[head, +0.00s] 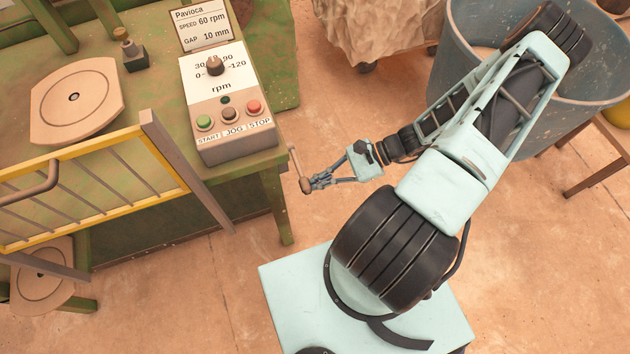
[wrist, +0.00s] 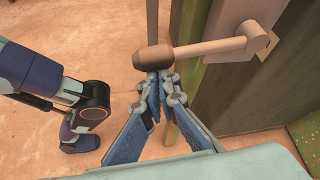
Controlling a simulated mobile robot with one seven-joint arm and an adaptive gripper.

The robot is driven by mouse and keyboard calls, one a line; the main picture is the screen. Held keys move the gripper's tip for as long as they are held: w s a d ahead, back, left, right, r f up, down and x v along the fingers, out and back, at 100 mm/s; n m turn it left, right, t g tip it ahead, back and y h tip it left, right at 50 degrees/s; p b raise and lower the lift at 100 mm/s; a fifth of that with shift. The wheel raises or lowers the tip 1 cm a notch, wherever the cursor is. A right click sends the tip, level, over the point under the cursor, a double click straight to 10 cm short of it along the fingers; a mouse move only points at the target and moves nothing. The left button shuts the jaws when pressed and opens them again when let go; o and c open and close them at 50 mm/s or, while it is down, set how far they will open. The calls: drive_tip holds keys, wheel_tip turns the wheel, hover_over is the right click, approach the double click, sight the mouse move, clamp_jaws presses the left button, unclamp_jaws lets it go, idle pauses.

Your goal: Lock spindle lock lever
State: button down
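The spindle lock lever (head: 296,164) sticks out at the right side of the green machine, below the control box. In the wrist view its pale arm (wrist: 212,48) runs from a pivot on a plate at the right to a brown knob (wrist: 153,59) at its left end. My gripper (head: 314,183) is at the knob. In the wrist view its blue fingers (wrist: 160,80) converge with their tips together just below the knob. Nothing shows between them. Whether the tips touch the knob I cannot tell.
The control box (head: 234,135) with dial and buttons sits on the machine's edge. A yellow-framed guard (head: 95,150) stands at the left. A large grey-blue tub (head: 470,35) stands behind my arm. The floor (head: 200,295) in front of the machine is clear.

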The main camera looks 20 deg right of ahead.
drive_tip(key=shift+a+r, duration=0.15)
wheel_tip(320, 180, down, 4)
drive_tip(key=d+b, duration=0.2)
drive_tip(key=b, duration=0.2)
drive_tip(key=w+v, duration=0.1)
drive_tip(key=v, duration=0.8)
drive_tip(key=shift+r, duration=0.15)
